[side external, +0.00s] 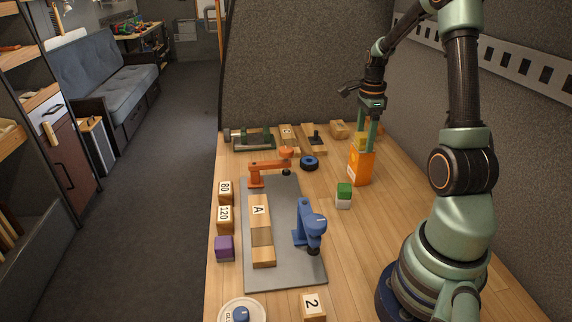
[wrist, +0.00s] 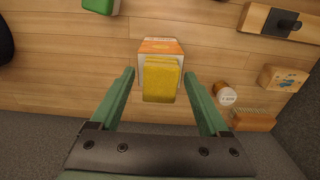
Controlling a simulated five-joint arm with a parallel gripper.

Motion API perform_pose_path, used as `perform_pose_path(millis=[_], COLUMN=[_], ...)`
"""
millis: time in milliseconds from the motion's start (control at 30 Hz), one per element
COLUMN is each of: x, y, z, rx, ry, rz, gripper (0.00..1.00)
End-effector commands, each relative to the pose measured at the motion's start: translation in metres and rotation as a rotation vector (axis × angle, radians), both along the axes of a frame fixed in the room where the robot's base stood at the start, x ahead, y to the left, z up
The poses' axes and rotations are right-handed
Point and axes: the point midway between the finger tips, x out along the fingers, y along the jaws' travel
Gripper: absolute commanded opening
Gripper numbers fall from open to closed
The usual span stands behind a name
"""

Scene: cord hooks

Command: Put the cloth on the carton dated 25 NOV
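A yellow block-like piece (side external: 360,141), which looks like the cloth, rests on top of an orange and white carton (side external: 360,168). In the wrist view the yellow cloth (wrist: 160,82) covers part of the carton's top (wrist: 160,47). No date can be read on the carton in either view. My gripper (side external: 366,146) points down at the carton. In the wrist view my gripper (wrist: 160,73) is open, with one finger on each side of the cloth and a visible gap on both sides.
A green and white block (side external: 344,195) stands in front of the carton. A grey mat (side external: 285,268) holds an orange clamp (side external: 268,172), a blue clamp (side external: 309,226) and wooden pieces. A blue ring (side external: 309,163) lies farther back. A jar (wrist: 225,94) and brush (wrist: 253,120) stand near the carton.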

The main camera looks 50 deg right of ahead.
Motion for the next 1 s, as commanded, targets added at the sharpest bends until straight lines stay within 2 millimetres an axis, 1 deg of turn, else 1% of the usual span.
perform_pose_path(millis=[200,333,467,600,733,900,1000], x=[0.0,0.001,0.001,0.001,0.001,0.0,0.0], y=[0.0,-0.001,-0.001,-0.001,-0.001,0.0,0.0], z=[0.002,0.013,0.037,0.067,0.091,0.114,0.121], rx=[-0.001,-0.003,-0.005,-0.004,-0.004,-0.001,-0.001], ry=[-0.001,-0.003,-0.005,-0.004,-0.004,-0.001,-0.001], rz=[0.0,0.0,0.0,0.0,0.0,0.0,0.003], gripper=[0.79,0.79,0.79,0.79,0.79,0.79,0.79])
